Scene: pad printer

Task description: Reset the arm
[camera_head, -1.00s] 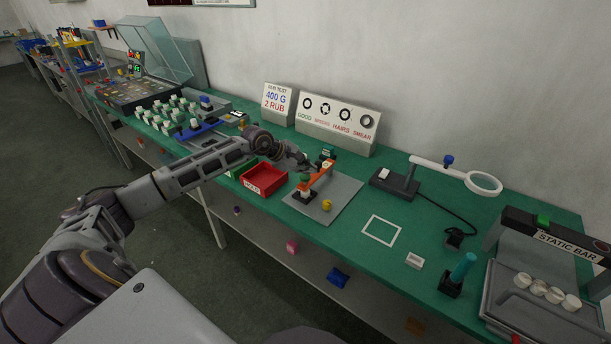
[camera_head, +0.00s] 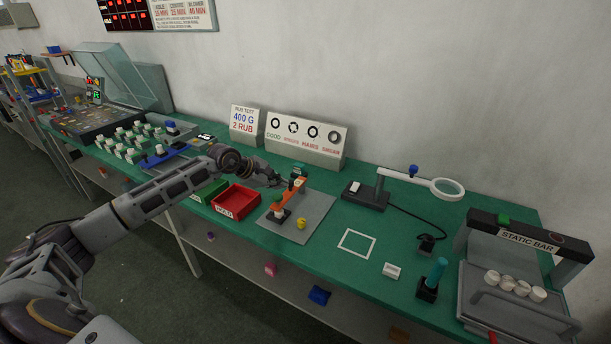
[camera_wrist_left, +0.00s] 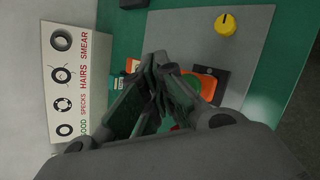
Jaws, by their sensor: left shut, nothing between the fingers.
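The rub tester has an orange arm (camera_head: 292,193) above a grey plate (camera_head: 312,216). The arm slants from a dark block (camera_head: 278,215) at its near end to a dark post with green on it (camera_head: 299,171). A yellow knob (camera_head: 301,224) stands on the plate. My left gripper (camera_head: 279,183) is shut and empty, just left of the orange arm. In the left wrist view, the shut fingers (camera_wrist_left: 156,62) cover part of the orange arm (camera_wrist_left: 208,88) and a green round part (camera_wrist_left: 190,83). I cannot tell whether they touch it. My right gripper is out of view.
A red tray (camera_head: 236,202) and a green tray (camera_head: 209,191) lie left of the plate, near my left arm. The rub test sign (camera_head: 243,121) and sample board (camera_head: 305,140) stand behind. A magnifier lamp (camera_head: 366,195) stands right.

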